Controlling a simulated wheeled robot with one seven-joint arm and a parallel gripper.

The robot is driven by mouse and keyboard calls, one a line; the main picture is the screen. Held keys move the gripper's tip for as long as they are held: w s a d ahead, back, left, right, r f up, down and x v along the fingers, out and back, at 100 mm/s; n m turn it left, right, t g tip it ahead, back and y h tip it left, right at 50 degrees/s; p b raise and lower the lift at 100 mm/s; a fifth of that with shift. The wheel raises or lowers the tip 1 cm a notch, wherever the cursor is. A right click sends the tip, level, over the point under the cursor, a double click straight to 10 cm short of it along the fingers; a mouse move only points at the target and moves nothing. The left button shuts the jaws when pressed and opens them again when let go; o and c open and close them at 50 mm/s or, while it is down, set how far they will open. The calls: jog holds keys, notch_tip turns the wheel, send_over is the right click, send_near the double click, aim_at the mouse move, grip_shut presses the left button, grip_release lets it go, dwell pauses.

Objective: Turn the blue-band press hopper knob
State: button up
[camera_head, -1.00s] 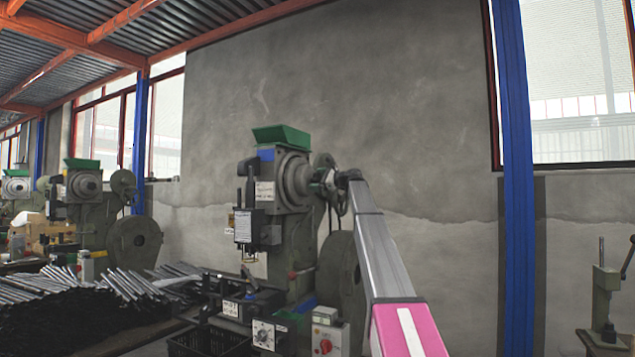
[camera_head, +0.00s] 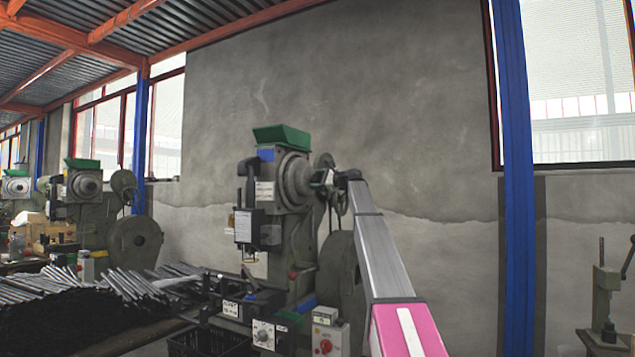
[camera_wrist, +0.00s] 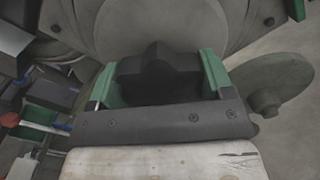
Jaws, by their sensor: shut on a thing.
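The blue-band press (camera_head: 283,215) stands left of my arm in the head view, with a blue band (camera_head: 266,155) below its green hopper (camera_head: 281,137). My gripper (camera_head: 318,180) is at the right side of the press's round housing (camera_head: 293,180). In the wrist view the dark knob (camera_wrist: 158,72) sits between the two green fingers of my gripper (camera_wrist: 160,80), in front of a large grey disc (camera_wrist: 165,25). The gripper is shut on the knob. In the head view the knob is hidden by the gripper and housing.
A flywheel (camera_head: 342,275) is below my gripper. A second press (camera_head: 85,205) stands further left. Metal rods (camera_head: 60,295) cover the bench at lower left. A blue post (camera_head: 515,170) and a small hand press (camera_head: 607,290) stand at right. The wall between is clear.

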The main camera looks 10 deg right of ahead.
jog(key=n, duration=0.5)
jog(key=shift+f+n, duration=0.2)
jog(key=shift+n, duration=0.1)
jog(key=n, duration=0.5)
jog(key=shift+f, duration=0.15)
jog(key=n, duration=0.5)
jog(key=shift+f+n, duration=0.15)
jog(key=shift+n, duration=0.25)
jog(key=shift+w+n, duration=0.1)
jog(key=shift+n, duration=2)
jog(key=o, duration=0.9)
jog(key=shift+d, duration=0.1)
jog(key=shift+o, duration=0.2)
jog(key=shift+d, duration=0.1)
